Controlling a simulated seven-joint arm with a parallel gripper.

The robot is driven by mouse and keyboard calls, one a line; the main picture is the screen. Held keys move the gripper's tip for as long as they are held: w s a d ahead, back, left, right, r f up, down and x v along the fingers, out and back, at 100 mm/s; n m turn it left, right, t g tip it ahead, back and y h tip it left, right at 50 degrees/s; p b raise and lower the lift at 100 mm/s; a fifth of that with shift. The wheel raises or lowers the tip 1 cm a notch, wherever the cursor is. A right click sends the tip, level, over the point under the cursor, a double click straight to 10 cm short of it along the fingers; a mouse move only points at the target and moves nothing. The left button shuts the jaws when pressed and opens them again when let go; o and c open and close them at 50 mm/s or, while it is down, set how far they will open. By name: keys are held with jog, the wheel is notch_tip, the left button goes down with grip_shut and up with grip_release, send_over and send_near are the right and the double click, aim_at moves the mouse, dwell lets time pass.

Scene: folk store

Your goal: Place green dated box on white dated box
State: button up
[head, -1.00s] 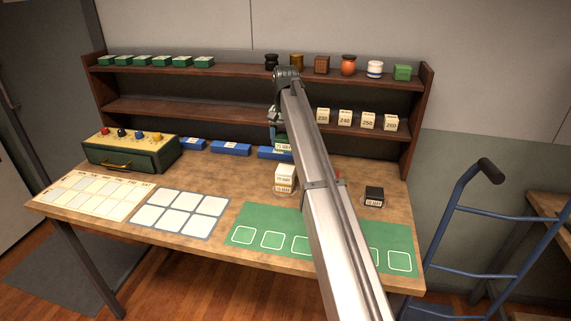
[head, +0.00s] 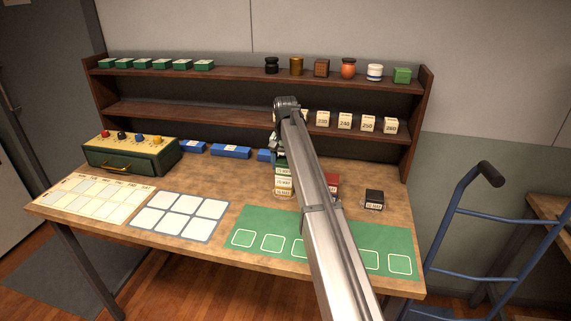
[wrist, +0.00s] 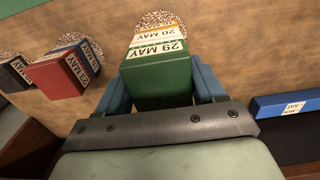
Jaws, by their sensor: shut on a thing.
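My gripper (wrist: 160,84) is shut on the green dated box (wrist: 157,76), its blue fingers on both sides. The green box's label reads 29 MAY. The white dated box (wrist: 158,44), labelled 20 MAY, shows just past the green box's edge, with a yellowish box (wrist: 157,29) beyond it. In the head view, the green box is directly over the white dated box (head: 283,182), which stands on the yellowish box. I cannot tell whether green and white touch. My arm partly hides the stack and my gripper in the head view.
A red box (wrist: 60,75) with a blue one against it and a black box (head: 374,197) stand nearby on the table. Blue nameplates (head: 231,150) line the back below the shelf (head: 180,112). A green mat (head: 255,222) lies in front.

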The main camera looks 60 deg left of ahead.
aim_at(285, 160)
jog(key=shift+f, duration=0.1)
jog(key=o, duration=1.1)
notch_tip(285, 160, up, 12)
jog(key=shift+r, duration=0.15)
